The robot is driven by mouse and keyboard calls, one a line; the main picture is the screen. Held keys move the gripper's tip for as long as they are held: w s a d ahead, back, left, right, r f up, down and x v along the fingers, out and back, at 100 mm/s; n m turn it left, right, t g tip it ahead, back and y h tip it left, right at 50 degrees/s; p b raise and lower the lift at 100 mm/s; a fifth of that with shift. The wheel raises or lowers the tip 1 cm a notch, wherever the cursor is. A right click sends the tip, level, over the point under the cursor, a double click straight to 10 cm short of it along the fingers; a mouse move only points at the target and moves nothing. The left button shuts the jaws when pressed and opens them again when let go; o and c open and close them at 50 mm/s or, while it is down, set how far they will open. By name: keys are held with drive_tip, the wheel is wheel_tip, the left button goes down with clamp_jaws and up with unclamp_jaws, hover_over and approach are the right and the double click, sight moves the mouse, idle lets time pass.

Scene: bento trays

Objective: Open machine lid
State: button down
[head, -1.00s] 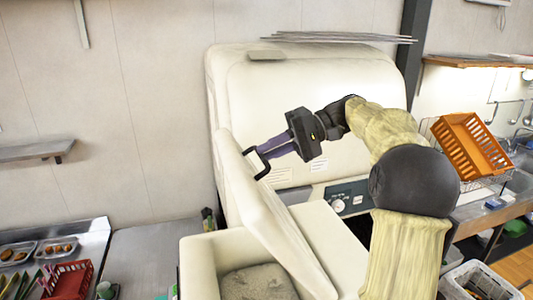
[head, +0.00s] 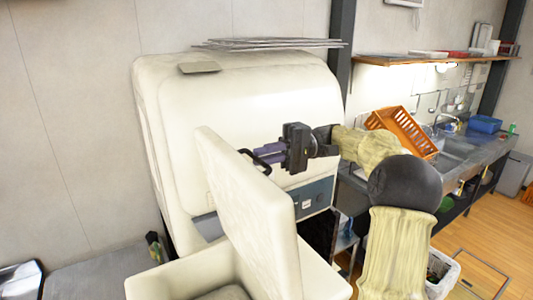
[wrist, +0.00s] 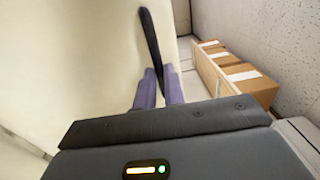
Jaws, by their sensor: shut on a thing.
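The machine lid (head: 245,215) is a thick cream panel, swung up to a steep, nearly upright tilt over the machine's open cream bin (head: 165,283). A black handle (head: 248,154) is fixed near the lid's top edge. My gripper (head: 265,154) has purple fingers shut on this handle from the right. In the wrist view the handle (wrist: 150,40) runs as a dark bar between my purple fingers (wrist: 160,88). The tall cream machine body (head: 240,100) stands behind the lid. Most of the bin's inside is hidden by the lid.
An orange basket (head: 403,132) sits at the right by the sink counter (head: 470,165). Metal rods (head: 270,43) lie on top of the machine. Cardboard boxes (wrist: 250,85) show at the right in the wrist view. A metal table (head: 95,268) stands at the left.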

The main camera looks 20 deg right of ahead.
drive_tip(key=shift+f, duration=0.1)
drive_tip(key=c, duration=1.5)
unclamp_jaws()
drive_tip(key=shift+d, duration=0.2)
